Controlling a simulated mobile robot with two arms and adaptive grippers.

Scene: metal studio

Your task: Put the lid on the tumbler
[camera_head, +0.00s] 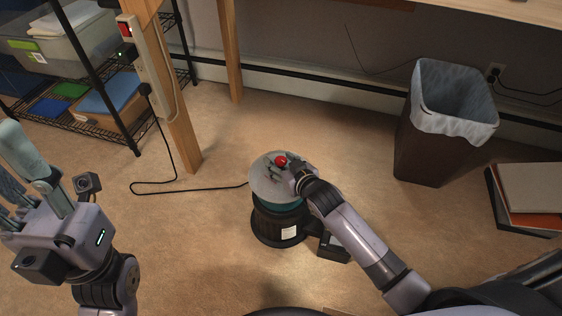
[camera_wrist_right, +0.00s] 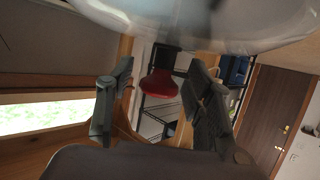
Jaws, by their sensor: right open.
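The tumbler (camera_head: 275,228) stands upright on the carpet, with a black base, a white label and a teal bowl. The pale, see-through round lid (camera_head: 262,190) with a red knob (camera_head: 281,160) is over the bowl; I cannot tell if it is seated or just above it. My right gripper (camera_head: 288,168) is at the knob. In the right wrist view, the knob (camera_wrist_right: 160,88) is between the open fingers of the right gripper (camera_wrist_right: 162,95), with gaps beside it, and the lid (camera_wrist_right: 200,20) fills the top. My left gripper (camera_head: 28,165) is at the far left, fingers up, partly cut off.
A black cord (camera_head: 160,192) runs from the tumbler to a power strip (camera_head: 150,60) on a wooden post. A wire shelf (camera_head: 100,120) is at the left. A lined bin (camera_head: 430,150) and stacked boards (camera_head: 530,190) are at the right. Carpet around the tumbler is mostly free.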

